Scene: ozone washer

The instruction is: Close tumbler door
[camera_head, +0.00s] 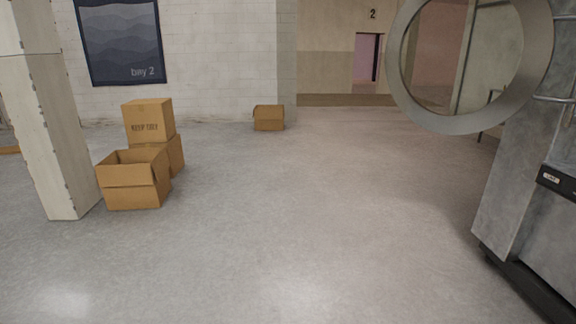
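The tumbler door (444,123) is a round grey metal ring with a see-through middle, at the upper right. It stands swung out from the grey washer (525,185), whose body shows at the right edge. The door is open, and the top of its ring is cut off by the picture's edge. A metal bar handle (556,99) shows beside the ring on the right. The washer's tumbler opening is out of view. My gripper is not in view.
Cardboard boxes (134,180) stand at the left next to a pale pillar (52,130). A small box (269,118) sits by the back wall. The concrete floor (300,220) between them and the washer is clear. A dark plinth (520,285) runs under the washer.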

